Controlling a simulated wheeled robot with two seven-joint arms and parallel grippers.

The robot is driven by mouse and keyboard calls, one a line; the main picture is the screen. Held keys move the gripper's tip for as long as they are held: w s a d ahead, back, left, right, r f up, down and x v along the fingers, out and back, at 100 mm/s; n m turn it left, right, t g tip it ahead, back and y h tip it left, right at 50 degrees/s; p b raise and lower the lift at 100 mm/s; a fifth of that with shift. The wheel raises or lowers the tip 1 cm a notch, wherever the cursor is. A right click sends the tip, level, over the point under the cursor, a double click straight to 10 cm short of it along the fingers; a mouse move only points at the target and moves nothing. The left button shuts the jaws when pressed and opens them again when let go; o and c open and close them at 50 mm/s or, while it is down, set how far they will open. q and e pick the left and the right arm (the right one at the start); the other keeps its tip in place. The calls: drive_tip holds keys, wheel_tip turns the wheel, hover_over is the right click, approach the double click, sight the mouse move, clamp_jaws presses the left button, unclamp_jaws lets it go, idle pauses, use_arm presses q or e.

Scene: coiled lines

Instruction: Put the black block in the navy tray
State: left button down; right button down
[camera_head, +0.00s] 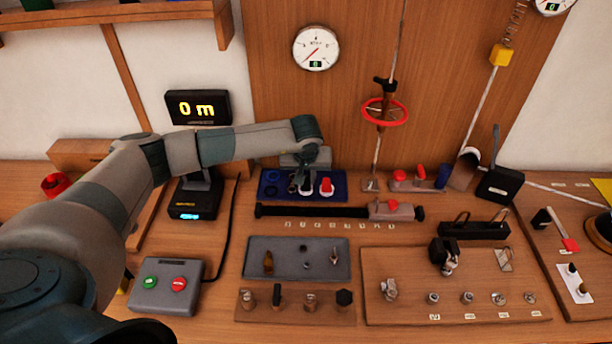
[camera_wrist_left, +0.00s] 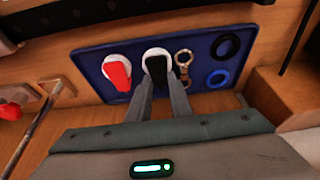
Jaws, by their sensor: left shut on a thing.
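The navy tray (camera_head: 336,175) lies at the back of the bench; it also shows in the left wrist view (camera_wrist_left: 90,52). My left gripper (camera_head: 303,182) is over the tray and points down. In the left wrist view my left gripper (camera_wrist_left: 160,82) is shut on the black block (camera_wrist_left: 157,66), which has a white rim. The block is over the tray; I cannot tell whether its underside touches the floor. In the head view the gripper partly hides the block. My right gripper is not in view.
A red and white block (camera_wrist_left: 117,72), a metal shackle (camera_wrist_left: 184,62) and black and blue rings (camera_wrist_left: 219,78) lie in the tray beside the held block. A black rail (camera_head: 320,211) runs just in front. A grey tray (camera_head: 285,244) and button box (camera_head: 166,286) stand nearer.

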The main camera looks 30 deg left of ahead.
sight(306, 191)
use_arm(q)
drive_tip(key=c, duration=1.9)
unclamp_jaws()
drive_tip(key=shift+f, duration=0.1)
drive_tip(key=shift+o, duration=0.2)
drive_tip(key=shift+r, duration=0.2)
drive_tip(key=b+v, duration=0.5)
drive_tip(key=v, duration=0.7)
drive_tip(key=shift+f, duration=0.1)
